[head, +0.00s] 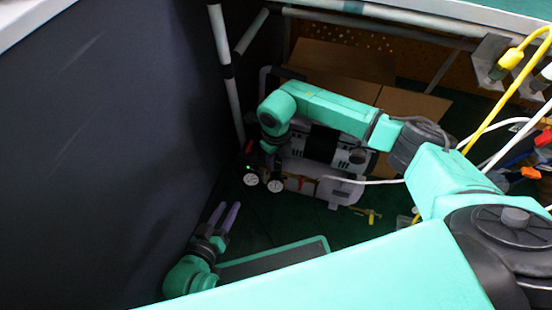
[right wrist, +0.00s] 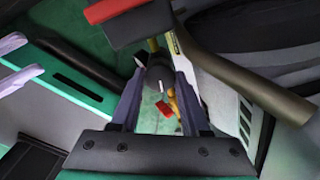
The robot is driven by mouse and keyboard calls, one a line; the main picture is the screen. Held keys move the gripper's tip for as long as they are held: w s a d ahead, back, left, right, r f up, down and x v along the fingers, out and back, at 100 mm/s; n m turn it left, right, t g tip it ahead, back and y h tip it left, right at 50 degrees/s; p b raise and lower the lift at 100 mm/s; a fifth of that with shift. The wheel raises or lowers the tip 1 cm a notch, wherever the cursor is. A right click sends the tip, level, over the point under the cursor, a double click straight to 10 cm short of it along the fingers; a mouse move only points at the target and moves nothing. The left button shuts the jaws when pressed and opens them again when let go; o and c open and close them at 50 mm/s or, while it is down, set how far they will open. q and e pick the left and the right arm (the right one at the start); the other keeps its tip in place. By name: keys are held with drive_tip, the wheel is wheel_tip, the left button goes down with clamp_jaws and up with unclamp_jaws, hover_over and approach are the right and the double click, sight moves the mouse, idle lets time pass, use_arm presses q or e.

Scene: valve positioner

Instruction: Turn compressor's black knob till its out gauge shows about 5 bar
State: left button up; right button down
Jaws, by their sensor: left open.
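The compressor (head: 340,188) stands on the green floor at the back, partly hidden by my right arm. Its two white round gauges (head: 251,180) are at its left front; the needles are too small to read. In the right wrist view a dark round part (right wrist: 157,78), which looks like the black knob, lies between the fingertips of my right gripper (right wrist: 158,75). I cannot tell whether the fingers press on it. In the head view my right gripper is hidden behind its arm and wrist. My left gripper (head: 223,214) is open and empty, low in front of the gauges.
A dark wall (head: 90,150) rises close on the left. A cardboard box (head: 400,115) is behind the compressor. A green-rimmed dark panel (head: 275,258) lies in front. Yellow and white cables (head: 505,90) hang at the right. A small red part (right wrist: 165,108) shows between my right fingers.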

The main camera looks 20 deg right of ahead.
sight(276, 161)
drive_tip(key=shift+r+m+p, duration=0.15)
drive_tip(key=shift+m+p, duration=0.15)
drive_tip(key=shift+m, duration=0.1)
drive_tip(key=c, duration=0.7)
unclamp_jaws()
use_arm(q)
drive_tip(key=shift+r, duration=0.45)
use_arm(e)
drive_tip(key=shift+o, duration=0.2)
wheel_tip(276, 161, up, 7)
drive_tip(key=shift+p, duration=1.2)
use_arm(q)
drive_tip(key=a+r+g+y+p, duration=0.1)
drive_tip(key=a+g, duration=0.1)
drive_tip(key=a+r+m+g, duration=0.1)
drive_tip(key=a+r+g, duration=0.1)
drive_tip(key=shift+a+r+y+p, duration=0.1)
drive_tip(key=shift+r+y+p, duration=0.2)
drive_tip(key=shift+y+p, duration=0.1)
use_arm(e)
wheel_tip(276, 161, up, 7)
drive_tip(key=shift+r, duration=0.15)
